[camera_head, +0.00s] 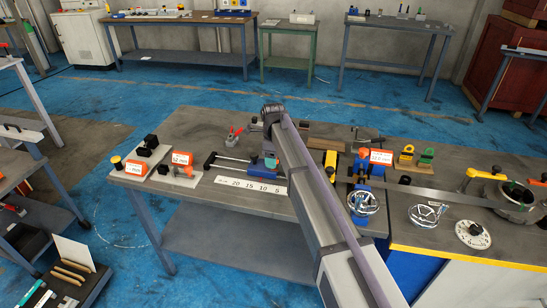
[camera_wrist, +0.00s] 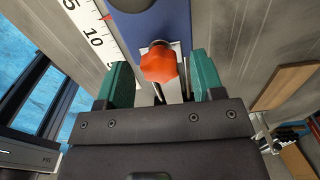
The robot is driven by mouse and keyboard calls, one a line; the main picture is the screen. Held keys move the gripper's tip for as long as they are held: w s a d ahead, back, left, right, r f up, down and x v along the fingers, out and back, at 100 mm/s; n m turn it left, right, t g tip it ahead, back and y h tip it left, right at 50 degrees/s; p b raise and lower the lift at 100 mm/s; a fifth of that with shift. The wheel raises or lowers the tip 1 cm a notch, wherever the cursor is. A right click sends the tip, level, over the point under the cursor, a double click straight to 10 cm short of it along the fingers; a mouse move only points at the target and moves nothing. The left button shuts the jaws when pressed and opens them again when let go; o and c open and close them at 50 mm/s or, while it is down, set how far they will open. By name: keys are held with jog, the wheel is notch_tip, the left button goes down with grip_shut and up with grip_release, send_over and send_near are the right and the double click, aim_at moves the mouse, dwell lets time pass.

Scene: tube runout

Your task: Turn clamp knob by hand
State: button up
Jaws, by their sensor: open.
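The clamp knob (camera_wrist: 159,63) is an orange-red lobed knob in the wrist view. It sits on a silver mount at the end of a blue body (camera_wrist: 150,22). My gripper (camera_wrist: 160,75) is open, with one green finger pad on each side of the knob. Gaps show between the knob and both pads, so the pads appear apart from it. In the head view my gripper (camera_head: 271,150) is over the workbench, and my arm hides the knob there.
A white ruler strip (camera_head: 252,186) lies along the bench's front edge. A T-handled tool (camera_head: 226,160) lies left of my gripper, and a red-handled toggle clamp (camera_head: 234,135) stands behind it. Handwheels (camera_head: 363,203) and blocks crowd the right. The bench's back left (camera_head: 195,122) is clear.

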jog(key=shift+r+p, duration=2.95)
jog(key=shift+r, duration=0.05)
notch_tip(320, 180, up, 11)
jog(key=p, duration=1)
jog(key=shift+p, duration=0.4)
jog(key=shift+f, duration=0.1)
